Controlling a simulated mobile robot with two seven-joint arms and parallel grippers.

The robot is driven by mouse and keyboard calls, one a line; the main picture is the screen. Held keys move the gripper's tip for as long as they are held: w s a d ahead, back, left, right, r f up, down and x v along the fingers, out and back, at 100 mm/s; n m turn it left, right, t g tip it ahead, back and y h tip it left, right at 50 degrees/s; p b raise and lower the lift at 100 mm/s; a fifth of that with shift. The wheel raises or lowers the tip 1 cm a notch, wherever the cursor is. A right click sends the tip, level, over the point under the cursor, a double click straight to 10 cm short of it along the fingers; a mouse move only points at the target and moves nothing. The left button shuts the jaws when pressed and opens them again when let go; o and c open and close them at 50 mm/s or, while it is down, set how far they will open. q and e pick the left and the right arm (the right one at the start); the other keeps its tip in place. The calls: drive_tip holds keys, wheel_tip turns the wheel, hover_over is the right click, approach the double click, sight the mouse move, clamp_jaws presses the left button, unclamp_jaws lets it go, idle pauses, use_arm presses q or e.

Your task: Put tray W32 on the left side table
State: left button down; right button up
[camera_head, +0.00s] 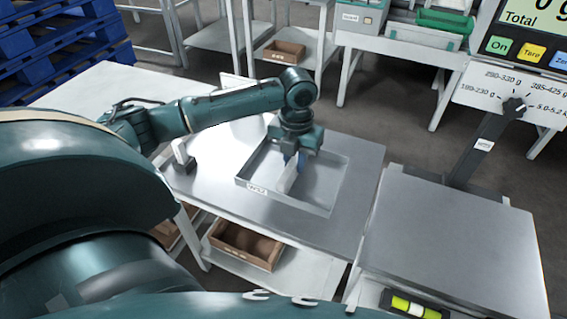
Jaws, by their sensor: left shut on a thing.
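A shallow grey tray (334,197) with a small front label (257,190) is over the metal-topped table (365,170) in the middle; the label is too small to read surely. My left gripper (296,163) points down into the tray, shut on its pale upright middle piece (287,180). The gripper hides part of this piece and the tray's back. I cannot tell whether the tray rests on the metal or hangs just above it. My right gripper is not in view.
A white-topped table (95,85) lies at the left, partly behind my arm. A small upright stand (184,157) is near the metal table's left edge. A weighing platform (455,245) with a display post is at the right. A brown crate (247,245) sits on the lower shelf.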

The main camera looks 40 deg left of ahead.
sight(295, 158)
use_arm(q)
wheel_tip(295, 158, down, 8)
drive_tip(key=shift+r+b, duration=0.15)
drive_tip(key=shift+b, duration=0.3)
drive_tip(key=shift+f, duration=0.2)
drive_tip(key=c, duration=1.3)
unclamp_jaws()
drive_tip(key=shift+r, duration=0.1)
wheel_tip(295, 158, up, 12)
drive_tip(key=shift+r+p, duration=0.1)
drive_tip(key=shift+p, duration=0.75)
